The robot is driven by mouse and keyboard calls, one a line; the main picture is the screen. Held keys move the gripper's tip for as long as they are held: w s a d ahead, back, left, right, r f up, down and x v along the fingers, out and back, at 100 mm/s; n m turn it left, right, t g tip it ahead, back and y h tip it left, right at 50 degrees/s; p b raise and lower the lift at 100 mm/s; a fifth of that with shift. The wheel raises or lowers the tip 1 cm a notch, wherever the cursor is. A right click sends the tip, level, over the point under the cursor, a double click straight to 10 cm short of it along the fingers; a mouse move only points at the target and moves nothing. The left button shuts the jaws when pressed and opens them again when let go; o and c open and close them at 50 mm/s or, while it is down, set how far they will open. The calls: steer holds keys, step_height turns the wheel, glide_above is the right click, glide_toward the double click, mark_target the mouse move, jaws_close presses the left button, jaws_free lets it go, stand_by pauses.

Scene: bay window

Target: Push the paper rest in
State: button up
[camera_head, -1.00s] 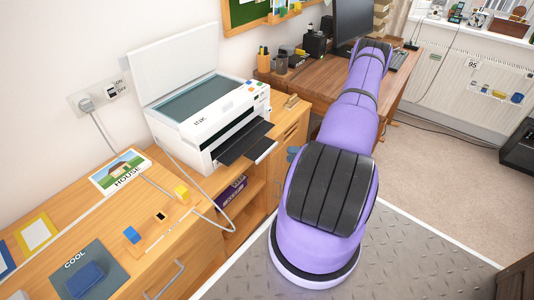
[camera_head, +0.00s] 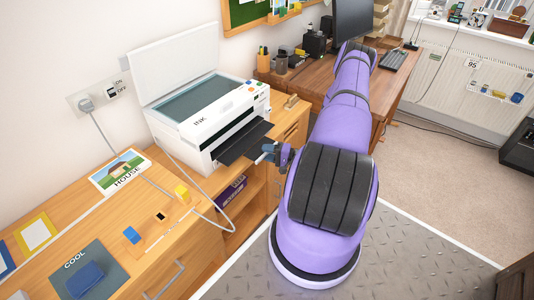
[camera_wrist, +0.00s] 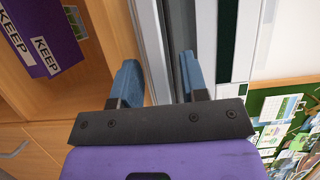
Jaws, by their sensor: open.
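The white printer (camera_head: 210,125) stands on the wooden cabinet with its scanner lid raised. Its black paper rest (camera_head: 240,145) sticks out from the front toward the right. My gripper (camera_head: 266,153) is at the outer end of the paper rest and covers that end in the head view. In the wrist view my gripper (camera_wrist: 160,78) has its two blue fingers apart, with grey and dark edges of the printer side beyond them. Nothing is clearly held between the fingers. I cannot tell whether they touch the paper rest.
A purple box marked KEEP (camera_wrist: 45,35) lies in the open shelf below the printer. A white cable (camera_head: 200,205) hangs across the cabinet front. A brown desk (camera_head: 310,80) with a monitor stands at the back. The carpet (camera_head: 440,160) on the right is clear.

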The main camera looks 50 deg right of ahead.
jaws_close()
steer(key=shift+w+a, duration=0.15)
steer(key=shift+w, duration=1.5)
jaws_free()
steer(key=v, duration=1.1)
